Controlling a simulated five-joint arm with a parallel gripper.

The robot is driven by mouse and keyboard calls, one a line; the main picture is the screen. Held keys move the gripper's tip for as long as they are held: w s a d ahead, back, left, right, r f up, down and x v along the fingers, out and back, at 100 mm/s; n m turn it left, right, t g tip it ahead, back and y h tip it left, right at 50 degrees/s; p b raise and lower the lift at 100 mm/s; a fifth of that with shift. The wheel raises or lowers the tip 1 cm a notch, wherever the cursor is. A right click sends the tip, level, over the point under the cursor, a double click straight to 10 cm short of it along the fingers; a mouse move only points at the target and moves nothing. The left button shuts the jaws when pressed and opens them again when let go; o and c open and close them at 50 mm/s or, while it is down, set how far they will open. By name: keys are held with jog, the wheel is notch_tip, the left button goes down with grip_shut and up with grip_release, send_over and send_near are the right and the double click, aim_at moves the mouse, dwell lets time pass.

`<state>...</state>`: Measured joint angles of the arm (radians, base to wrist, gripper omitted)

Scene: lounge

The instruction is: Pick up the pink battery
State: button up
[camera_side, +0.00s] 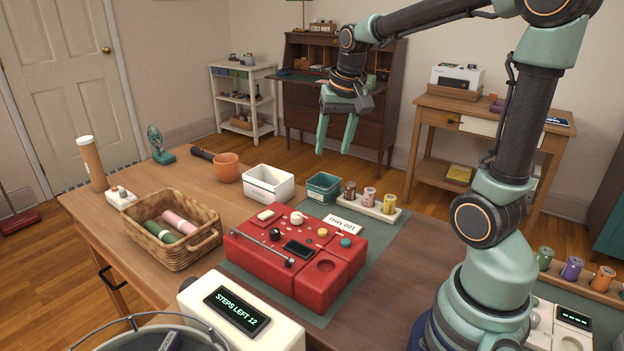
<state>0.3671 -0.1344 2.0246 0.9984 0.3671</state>
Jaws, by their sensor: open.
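A pink cylinder (179,221), likely a battery, lies on its side in the wicker basket (186,252) at the left of the table. A green cylinder (160,231) lies beside it. A small pink cylinder (369,197) also stands upright in the cream rack (352,206) behind the red device, between a brown one (350,190) and a yellowish one (389,203). I cannot tell for sure which is the battery meant. My gripper (333,151) is open and empty, pointing down high above the table's back edge, apart from everything.
The red device (290,250) stands mid-table on a green mat. Behind it are a white bin (267,183), a green bin (323,187) and an orange pot (226,167). A white box with a "STEPS LEFT 12" display (237,310) is in front.

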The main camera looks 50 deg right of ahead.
jog(key=d+f+m+g, duration=0.2)
jog(key=d+f+m, duration=0.25)
jog(key=d, duration=0.55)
jog(key=m+y, duration=0.1)
jog(key=m, duration=0.3)
send_over(370, 190)
notch_tip(370, 190, down, 5)
jog(key=shift+g, duration=0.3)
jog(key=f, duration=0.6)
jog(key=shift+s+a+f, duration=0.1)
jog(key=shift+a+f, duration=0.2)
jog(key=shift+f, duration=0.1)
jog(key=shift+d+f, duration=0.2)
jog(key=shift+f, duration=1.15)
jog(key=shift+d+f, duration=0.15)
jog(key=shift+f, duration=1.2)
grip_shut()
